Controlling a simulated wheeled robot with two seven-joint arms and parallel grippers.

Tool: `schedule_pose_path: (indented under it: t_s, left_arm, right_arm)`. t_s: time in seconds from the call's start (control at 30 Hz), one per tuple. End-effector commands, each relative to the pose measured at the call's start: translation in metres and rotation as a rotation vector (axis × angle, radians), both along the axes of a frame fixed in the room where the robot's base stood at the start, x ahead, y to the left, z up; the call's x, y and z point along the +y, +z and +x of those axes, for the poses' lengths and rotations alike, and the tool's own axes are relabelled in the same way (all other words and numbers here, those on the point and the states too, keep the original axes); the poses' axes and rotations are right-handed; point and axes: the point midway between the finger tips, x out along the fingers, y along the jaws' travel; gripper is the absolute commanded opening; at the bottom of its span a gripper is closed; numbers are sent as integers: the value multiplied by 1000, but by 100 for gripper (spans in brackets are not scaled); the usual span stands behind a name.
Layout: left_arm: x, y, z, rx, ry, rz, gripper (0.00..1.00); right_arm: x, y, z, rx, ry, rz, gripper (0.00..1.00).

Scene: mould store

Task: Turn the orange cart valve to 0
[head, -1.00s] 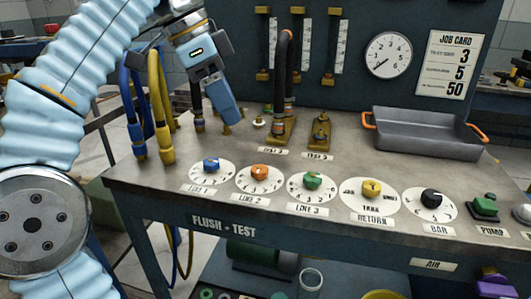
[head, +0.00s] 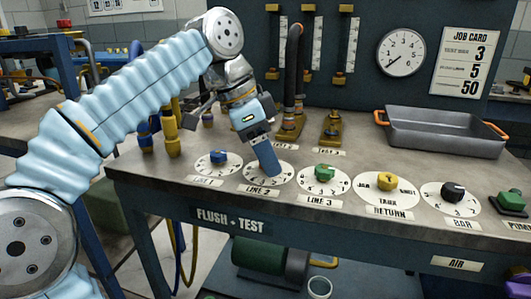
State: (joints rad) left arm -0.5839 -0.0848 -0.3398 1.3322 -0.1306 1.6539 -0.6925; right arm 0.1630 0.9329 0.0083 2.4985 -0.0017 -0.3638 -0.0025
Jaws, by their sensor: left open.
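My left gripper (head: 268,172) is over the LINE 2 dial (head: 290,178), fingers pointing down. Its blue finger hides the orange knob there, so I cannot tell where that knob points or whether the finger touches it. The dial is a white disc with a LINE 2 label (head: 262,193) in front. The blue knob (head: 219,157) of LINE 1 is just left of the gripper, and the green knob (head: 324,173) of LINE 3 is to the right. My right gripper is not in view.
Further right on the bench are the yellow return knob (head: 387,184), the black bar knob (head: 453,191) and a green pump button (head: 511,201). A grey tray (head: 445,132) with orange handles stands behind them. Brass fittings (head: 332,128) and hoses stand behind the dials.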

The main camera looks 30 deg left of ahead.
Motion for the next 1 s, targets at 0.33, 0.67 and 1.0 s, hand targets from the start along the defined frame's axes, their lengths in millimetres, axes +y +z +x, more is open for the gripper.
schedule_pose_path:
  t_s: [0.33, 0.67, 1.0]
  left_arm:
    - [0, 0, 0, 0, 0, 0, 15]
    - [0, 0, 0, 0, 22, 0, 4]
    - [0, 1, -1, 0, 217, 0, 4]
  right_arm:
    - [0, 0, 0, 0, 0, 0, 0]
    - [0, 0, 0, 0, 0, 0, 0]
    - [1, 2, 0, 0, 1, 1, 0]
